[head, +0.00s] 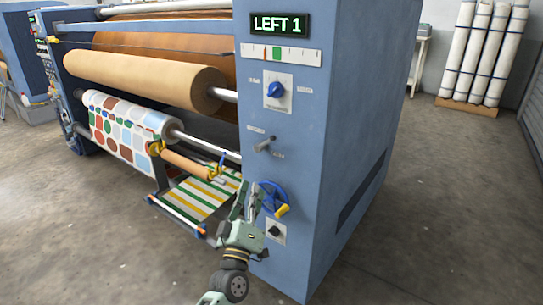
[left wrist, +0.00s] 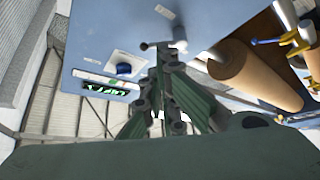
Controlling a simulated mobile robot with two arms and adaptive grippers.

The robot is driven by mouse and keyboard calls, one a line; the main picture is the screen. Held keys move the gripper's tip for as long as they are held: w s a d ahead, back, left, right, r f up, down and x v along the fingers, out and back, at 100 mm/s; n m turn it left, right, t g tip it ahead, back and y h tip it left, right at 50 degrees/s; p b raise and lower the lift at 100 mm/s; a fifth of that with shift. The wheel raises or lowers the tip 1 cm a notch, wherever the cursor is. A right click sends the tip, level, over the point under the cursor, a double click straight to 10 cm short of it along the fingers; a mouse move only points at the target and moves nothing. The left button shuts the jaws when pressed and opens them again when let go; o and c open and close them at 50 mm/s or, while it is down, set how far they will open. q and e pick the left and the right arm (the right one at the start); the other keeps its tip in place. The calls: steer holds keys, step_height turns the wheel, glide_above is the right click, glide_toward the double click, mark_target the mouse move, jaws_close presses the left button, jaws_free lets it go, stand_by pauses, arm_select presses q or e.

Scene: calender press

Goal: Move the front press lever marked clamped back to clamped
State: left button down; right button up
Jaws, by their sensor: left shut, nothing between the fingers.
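The press lever (head: 266,143) is a short grey handle on the blue end panel, between two small labels too small to read. It slants, its round end toward the lower left. In the left wrist view a grey round-ended lever (left wrist: 150,45) shows just beyond the fingertips; I cannot tell if they touch. My left gripper (head: 248,190) is shut and empty, below the lever in the head view, in front of the panel near the blue handwheel. Its fingers (left wrist: 160,62) point at the panel in the wrist view. My right gripper is not in view.
A blue handwheel (head: 270,198) with a yellow grip and a black knob (head: 274,231) are low on the panel. A blue selector (head: 275,90) and a "LEFT 1" display (head: 280,24) are above. Rolls (head: 150,82) lie left. Floor (head: 440,200) is clear at right.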

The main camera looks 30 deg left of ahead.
arm_select(q)
glide_toward(265, 143)
steer(key=b+x, duration=0.2)
steer(key=x, duration=0.5)
steer(key=shift+f, duration=0.25)
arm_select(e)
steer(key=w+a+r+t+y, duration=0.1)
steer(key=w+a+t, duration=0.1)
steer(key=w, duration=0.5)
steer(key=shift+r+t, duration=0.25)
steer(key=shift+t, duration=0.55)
arm_select(q)
steer(key=shift+w+d, duration=0.1)
steer(key=shift+r+n+p, duration=0.15)
steer(key=shift+n+p, duration=0.25)
steer(key=shift+p, duration=0.35)
steer(key=shift+g+y, duration=0.3)
steer(key=shift+g, duration=0.1)
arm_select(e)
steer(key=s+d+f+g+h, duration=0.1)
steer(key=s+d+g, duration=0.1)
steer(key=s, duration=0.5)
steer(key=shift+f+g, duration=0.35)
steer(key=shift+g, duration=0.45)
arm_select(q)
steer(key=shift+r+n+p, duration=0.15)
steer(key=shift+n+p, duration=0.35)
steer(key=shift+p, duration=0.45)
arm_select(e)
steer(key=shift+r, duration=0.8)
